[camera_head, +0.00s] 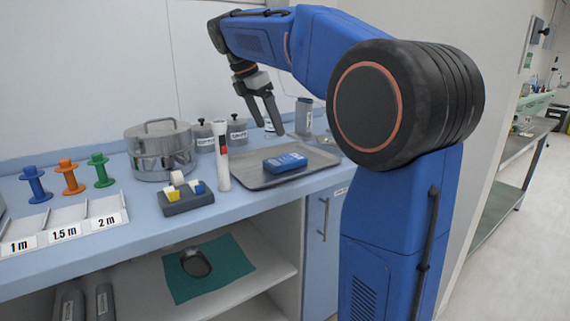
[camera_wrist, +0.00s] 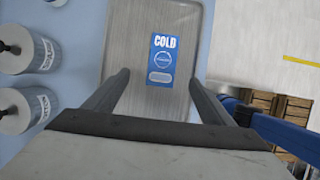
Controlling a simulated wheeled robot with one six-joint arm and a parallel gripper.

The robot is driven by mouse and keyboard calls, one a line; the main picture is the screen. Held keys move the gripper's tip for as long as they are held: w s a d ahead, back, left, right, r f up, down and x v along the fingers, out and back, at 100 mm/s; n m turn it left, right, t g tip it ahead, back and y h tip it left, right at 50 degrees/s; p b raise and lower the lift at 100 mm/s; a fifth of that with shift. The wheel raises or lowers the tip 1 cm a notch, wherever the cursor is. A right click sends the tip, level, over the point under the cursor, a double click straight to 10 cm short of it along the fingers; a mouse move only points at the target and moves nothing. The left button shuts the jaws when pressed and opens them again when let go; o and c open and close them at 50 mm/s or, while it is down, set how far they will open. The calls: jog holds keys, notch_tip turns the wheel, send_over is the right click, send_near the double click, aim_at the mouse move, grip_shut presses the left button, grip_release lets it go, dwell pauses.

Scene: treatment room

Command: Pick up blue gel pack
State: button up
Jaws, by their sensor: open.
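The blue gel pack (camera_head: 285,162) lies flat on the grey metal tray (camera_head: 238,180) on the counter. In the wrist view the gel pack (camera_wrist: 172,60) shows a white "COLD" label, and it lies ahead of and between my fingers. My gripper (camera_head: 262,116) hangs above the back part of the tray, open and empty, with its fingers pointing down. In the wrist view my gripper (camera_wrist: 158,88) has its two fingers spread wide on either side of the tray's middle. The gel pack is apart from the fingers and fully visible.
A white flashlight (camera_head: 222,156) stands upright left of the tray. A lidded steel pot (camera_head: 160,152) and labelled canisters (camera_head: 236,132) stand behind it. A dark block with small coloured pieces (camera_head: 186,200) sits at the front. Coloured spools (camera_head: 70,178) stand farther left.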

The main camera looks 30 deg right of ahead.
send_near(285, 159)
jog(key=x, duration=0.3)
jog(key=shift+w+a, duration=0.15)
jog(key=shift+w, duration=0.1)
jog(key=shift+s+x, duration=0.15)
jog(key=shift+x, duration=1.2)
jog(key=shift+s+x, duration=0.15)
jog(key=shift+x, duration=1.25)
jog(key=c, duration=1.4)
jog(key=shift+o, duration=0.2)
jog(key=shift+r, duration=0.1)
notch_tip(285, 159, up, 15)
